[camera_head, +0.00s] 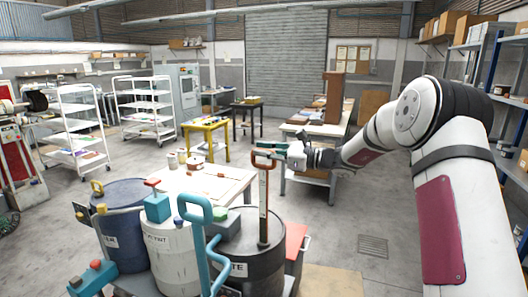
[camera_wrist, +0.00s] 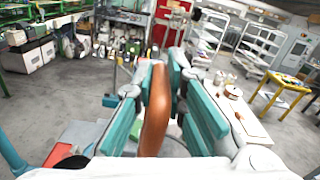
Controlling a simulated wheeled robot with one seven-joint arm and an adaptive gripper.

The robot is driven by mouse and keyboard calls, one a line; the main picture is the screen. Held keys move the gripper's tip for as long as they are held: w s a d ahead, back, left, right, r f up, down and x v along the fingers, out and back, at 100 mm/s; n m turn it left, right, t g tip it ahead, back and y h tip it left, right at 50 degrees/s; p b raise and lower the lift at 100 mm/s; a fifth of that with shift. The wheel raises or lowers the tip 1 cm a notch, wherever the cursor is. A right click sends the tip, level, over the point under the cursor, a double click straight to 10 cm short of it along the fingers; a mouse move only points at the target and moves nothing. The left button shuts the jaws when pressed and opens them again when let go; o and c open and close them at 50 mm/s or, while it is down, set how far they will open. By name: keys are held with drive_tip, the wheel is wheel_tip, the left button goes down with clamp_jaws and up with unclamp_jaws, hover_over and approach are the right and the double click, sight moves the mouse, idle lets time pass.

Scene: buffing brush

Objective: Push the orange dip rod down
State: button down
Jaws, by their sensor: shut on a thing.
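The orange dip rod (camera_head: 264,205) stands upright with its lower end in the dark drum (camera_head: 258,262) at the front centre; how deep it goes is hidden. The rod has a loop handle at its top. My gripper (camera_head: 272,155) reaches in from the right at the height of this handle. In the wrist view, the teal fingers of my gripper (camera_wrist: 160,110) are shut on the orange handle (camera_wrist: 155,115), one pad on each side of it.
A blue drum (camera_head: 122,225) and a white drum (camera_head: 172,255) stand left of the dark drum. A teal pump handle (camera_head: 196,208) rises close to the rod's left. A low table (camera_head: 205,183) is behind. Open floor lies at the right.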

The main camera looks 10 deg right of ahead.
drive_tip(key=b, duration=0.7)
hover_over(266, 243)
drive_tip(key=w, duration=0.1)
drive_tip(key=f, duration=2.7)
drive_tip(key=shift+w+a, duration=0.15)
drive_tip(key=shift+w, duration=0.05)
drive_tip(key=shift+s+f+b, duration=0.1)
drive_tip(key=shift+f+b, duration=0.2)
drive_tip(key=shift+f, duration=0.5)
drive_tip(key=c, duration=1.6)
unclamp_jaws()
drive_tip(key=shift+f, duration=0.15)
drive_tip(key=shift+s+d, duration=0.1)
drive_tip(key=shift+d, duration=0.15)
drive_tip(key=v, duration=1.1)
drive_tip(key=shift+s+d, duration=0.15)
drive_tip(key=shift+d, duration=0.05)
